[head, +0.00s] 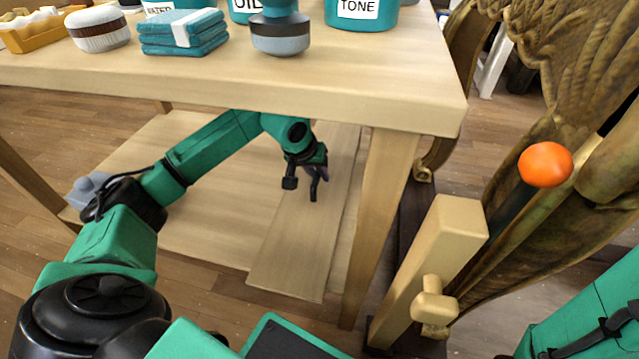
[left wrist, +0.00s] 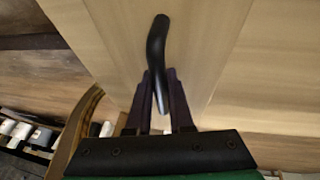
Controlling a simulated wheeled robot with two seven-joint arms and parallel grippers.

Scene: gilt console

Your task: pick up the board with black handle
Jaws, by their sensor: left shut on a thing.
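The board (head: 288,266) is a long pale wooden plank in the head view, under the table top. It lies over the lower shelf (head: 205,215); I cannot tell whether it touches the shelf. Its black curved handle (left wrist: 157,48) shows in the left wrist view, standing out from the board's face (left wrist: 205,50). My left gripper (head: 306,182) reaches under the table top, and its fingers (left wrist: 160,82) are shut around the handle's lower part. The handle is partly hidden between the fingers. My right arm shows at the lower right; its gripper is out of view.
The table top (head: 330,98) hangs above my left forearm. A table leg (head: 381,215) stands close to the board's right. A wooden post with an orange ball (head: 545,164) and carved gilt furniture (head: 500,80) crowd the right. Folded teal cloths (head: 183,35) and jars stand on top.

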